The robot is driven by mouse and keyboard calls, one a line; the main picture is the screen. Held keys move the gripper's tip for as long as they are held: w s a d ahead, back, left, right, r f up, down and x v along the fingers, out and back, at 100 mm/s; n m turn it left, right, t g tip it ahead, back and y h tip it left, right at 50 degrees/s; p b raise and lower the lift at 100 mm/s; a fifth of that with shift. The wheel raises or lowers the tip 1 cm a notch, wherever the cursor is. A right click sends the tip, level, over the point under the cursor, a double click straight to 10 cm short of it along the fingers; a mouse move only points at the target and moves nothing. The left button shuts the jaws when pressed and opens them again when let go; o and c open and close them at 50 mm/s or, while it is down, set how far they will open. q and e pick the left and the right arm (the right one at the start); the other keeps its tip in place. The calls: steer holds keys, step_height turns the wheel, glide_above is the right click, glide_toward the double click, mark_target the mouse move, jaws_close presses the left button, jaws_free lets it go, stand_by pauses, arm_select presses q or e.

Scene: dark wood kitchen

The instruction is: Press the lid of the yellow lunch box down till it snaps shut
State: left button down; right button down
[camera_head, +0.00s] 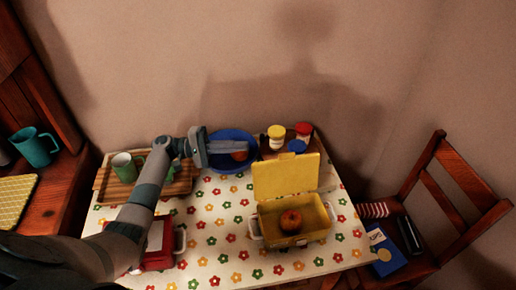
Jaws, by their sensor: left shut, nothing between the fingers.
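The yellow lunch box (317,222) stands on the flowered table with its lid (286,176) open, raised upright at the back. A red-orange round fruit (291,221) sits inside the box. My left gripper (244,147) is shut and empty, above the blue bowl and to the left of the raised lid, apart from it. The fingers point right, towards the lid's side. My right gripper is not in view.
A blue bowl (218,164) holds something orange-red. Jars (276,132) stand on a board behind the lid. A wooden tray (180,187) with a green cup (124,167) is at left. A red box (160,258) sits at front left. A chair (433,230) stands at right.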

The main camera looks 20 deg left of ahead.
arm_select(q)
steer(key=d+r+p, duration=0.1)
steer(key=d+p, duration=0.7)
steer(key=d, duration=0.3)
steer(key=shift+w+d+r, duration=0.2)
steer(key=shift+w+r, duration=0.05)
steer(key=shift+r, duration=0.1)
